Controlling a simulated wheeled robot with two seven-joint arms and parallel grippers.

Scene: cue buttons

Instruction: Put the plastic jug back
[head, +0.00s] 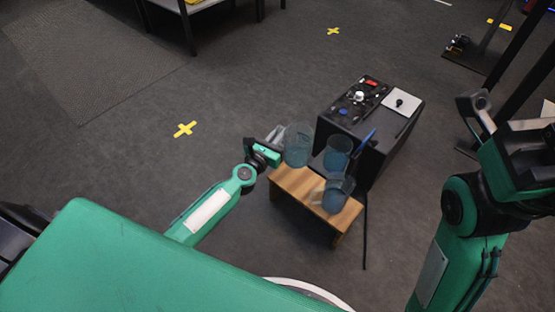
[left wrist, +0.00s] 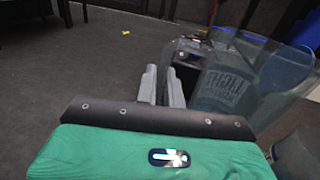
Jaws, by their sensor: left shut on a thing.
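A clear bluish plastic jug (head: 298,146) is at my left gripper (head: 276,139), over the far left end of a small wooden stool. The gripper is shut on its side; whether the jug touches the stool is unclear. In the left wrist view the closed fingers (left wrist: 162,88) meet the left side of the see-through jug (left wrist: 225,85), which bears faint lettering. A second clear blue vessel (head: 337,153) stands at the stool's back edge, and a third with a handle (head: 338,194) near its right end. My right gripper (head: 512,112) is raised at the right, apparently open and empty.
The wooden stool (head: 291,181) stands in front of a black box (head: 378,145) with a red button, knobs and a white plate on top. A blue stick leans by the box. Dark carpet with yellow crosses is free on the left. Black stand legs are at upper right.

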